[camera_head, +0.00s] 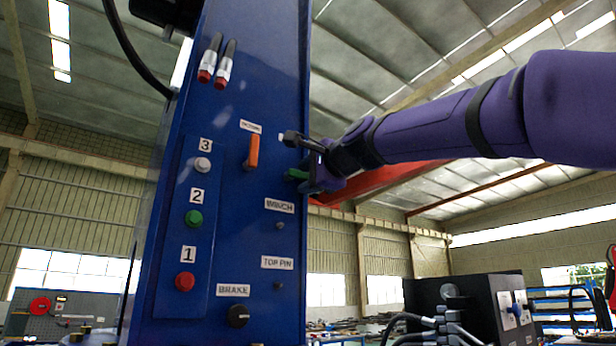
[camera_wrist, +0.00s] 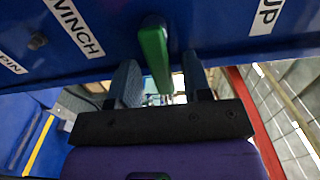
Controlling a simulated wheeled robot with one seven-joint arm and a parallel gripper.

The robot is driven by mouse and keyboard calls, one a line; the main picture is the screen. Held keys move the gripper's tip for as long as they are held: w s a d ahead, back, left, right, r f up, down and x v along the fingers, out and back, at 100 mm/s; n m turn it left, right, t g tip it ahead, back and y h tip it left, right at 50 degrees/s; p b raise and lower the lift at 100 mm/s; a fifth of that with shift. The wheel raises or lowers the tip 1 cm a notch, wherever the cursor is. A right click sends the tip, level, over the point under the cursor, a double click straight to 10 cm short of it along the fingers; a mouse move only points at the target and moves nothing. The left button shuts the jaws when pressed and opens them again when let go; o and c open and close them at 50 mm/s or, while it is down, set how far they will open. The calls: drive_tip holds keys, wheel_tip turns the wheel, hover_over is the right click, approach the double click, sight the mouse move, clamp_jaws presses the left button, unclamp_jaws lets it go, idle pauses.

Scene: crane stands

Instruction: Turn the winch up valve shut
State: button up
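The green valve handle (camera_wrist: 154,55) is on the blue panel between a WINCH label (camera_wrist: 75,27) and an UP label (camera_wrist: 265,15) in the wrist view. It points down in that picture, toward my gripper (camera_wrist: 161,78). My gripper's two fingers stand apart, one on either side of the handle, with a gap at least on the right. In the head view the green handle (camera_head: 296,174) is at the panel's right edge, partly hidden by my gripper (camera_head: 300,158).
The blue panel also holds a white button (camera_head: 202,165), a green button (camera_head: 194,217), a red button (camera_head: 185,282) and a black BRAKE knob (camera_head: 238,316). A black control box (camera_head: 470,303) stands at lower right. Space right of the panel is open around my arm.

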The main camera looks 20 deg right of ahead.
drive_tip(key=s+d, duration=0.2)
drive_tip(key=s, duration=0.8)
drive_tip(key=shift+s, duration=0.3)
idle(0.4)
